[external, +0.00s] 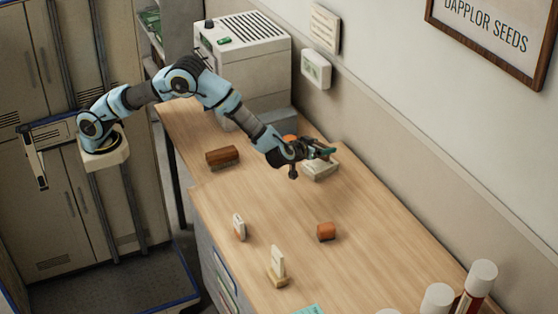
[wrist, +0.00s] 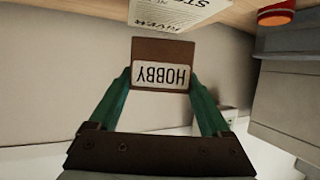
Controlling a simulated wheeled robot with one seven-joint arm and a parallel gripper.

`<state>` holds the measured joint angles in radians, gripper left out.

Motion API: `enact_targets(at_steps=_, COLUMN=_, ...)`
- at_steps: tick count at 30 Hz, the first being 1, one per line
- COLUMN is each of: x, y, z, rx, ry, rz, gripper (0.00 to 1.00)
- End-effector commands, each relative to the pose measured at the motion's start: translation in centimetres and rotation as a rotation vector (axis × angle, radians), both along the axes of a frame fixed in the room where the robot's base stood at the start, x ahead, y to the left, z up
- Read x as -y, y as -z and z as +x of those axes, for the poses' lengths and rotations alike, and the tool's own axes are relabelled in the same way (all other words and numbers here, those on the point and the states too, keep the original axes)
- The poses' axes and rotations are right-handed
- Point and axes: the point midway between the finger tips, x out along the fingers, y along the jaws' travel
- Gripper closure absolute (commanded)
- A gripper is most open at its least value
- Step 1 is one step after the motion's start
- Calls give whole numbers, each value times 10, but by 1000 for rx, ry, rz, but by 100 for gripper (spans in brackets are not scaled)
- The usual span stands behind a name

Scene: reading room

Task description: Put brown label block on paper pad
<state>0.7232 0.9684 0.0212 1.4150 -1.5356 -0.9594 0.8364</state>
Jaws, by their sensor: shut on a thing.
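The brown label block (wrist: 163,52), with a white label reading HOBBY, is between the green fingers of my gripper (wrist: 160,85) in the wrist view. My gripper (external: 322,152) is shut on it. In the external view the block is largely hidden by the gripper. The pale paper pad (external: 321,172) lies on the desk just below my gripper there. A printed white sheet surface, likely the pad (wrist: 178,12), shows at the top of the wrist view beyond the block. I cannot tell whether block and pad touch.
A brown block (external: 222,157), an orange-brown block (external: 326,232), a small white tag (external: 239,227) and an upright card on a base (external: 278,265) stand on the desk. A grey-white machine (external: 245,60) is behind. White tubes (external: 480,280) stand front right.

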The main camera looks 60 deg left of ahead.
Motion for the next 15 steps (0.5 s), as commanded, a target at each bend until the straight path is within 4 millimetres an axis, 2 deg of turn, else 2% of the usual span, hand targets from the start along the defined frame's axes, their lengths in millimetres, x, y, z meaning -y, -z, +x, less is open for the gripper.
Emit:
enact_targets(at_steps=4, x=0, y=19, z=0, rx=-1, ry=1, rz=3, gripper=73)
enact_targets(at_steps=15, x=0, y=24, z=0, rx=-1, ry=1, rz=2, gripper=73)
